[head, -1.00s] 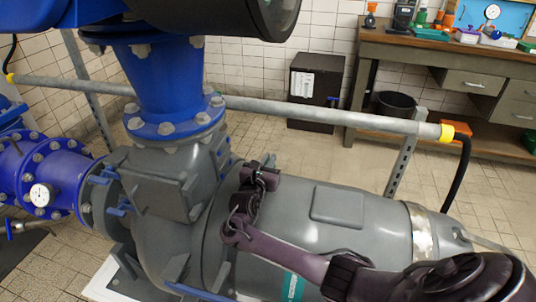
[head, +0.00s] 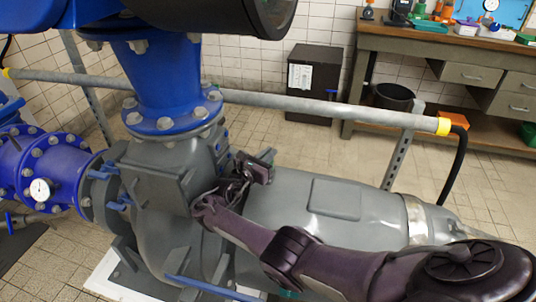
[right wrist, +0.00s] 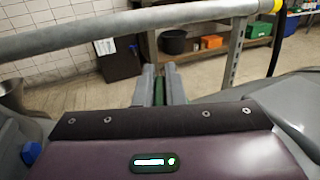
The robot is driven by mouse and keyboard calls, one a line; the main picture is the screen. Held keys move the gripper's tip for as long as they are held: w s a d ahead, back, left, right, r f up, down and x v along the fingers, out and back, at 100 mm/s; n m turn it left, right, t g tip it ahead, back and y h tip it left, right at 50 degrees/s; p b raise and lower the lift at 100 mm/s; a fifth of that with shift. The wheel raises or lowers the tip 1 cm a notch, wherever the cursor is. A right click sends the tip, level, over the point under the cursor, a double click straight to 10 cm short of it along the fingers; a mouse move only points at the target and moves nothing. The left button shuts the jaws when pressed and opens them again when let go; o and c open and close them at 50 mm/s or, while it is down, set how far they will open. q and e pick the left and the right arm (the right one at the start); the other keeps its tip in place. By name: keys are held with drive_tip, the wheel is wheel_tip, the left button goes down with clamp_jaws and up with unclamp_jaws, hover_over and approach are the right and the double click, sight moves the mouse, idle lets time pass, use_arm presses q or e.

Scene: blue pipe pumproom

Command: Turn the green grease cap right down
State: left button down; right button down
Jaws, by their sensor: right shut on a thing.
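My right gripper (head: 262,160) is over the top of the grey pump body (head: 335,198), near the joint between the casing and the motor part. In the right wrist view its two grey fingers (right wrist: 159,84) are close together with a narrow green piece, the green grease cap (right wrist: 159,90), between them. The gripper is shut on this cap. The fingers and the wrist hide most of the cap, and I cannot make it out in the head view. How far the cap is screwed down cannot be seen. My left gripper is not in view.
A blue flanged pipe (head: 170,85) rises just left of my right gripper. A grey rail (head: 300,106) runs behind the pump. Behind it stand a dark cabinet (head: 314,82), a black bin (head: 393,97) and a workbench (head: 450,46). Floor between rail and bench is clear.

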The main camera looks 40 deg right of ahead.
idle(0.3)
drive_tip(key=c, duration=1.5)
unclamp_jaws()
drive_tip(key=shift+d, duration=0.1)
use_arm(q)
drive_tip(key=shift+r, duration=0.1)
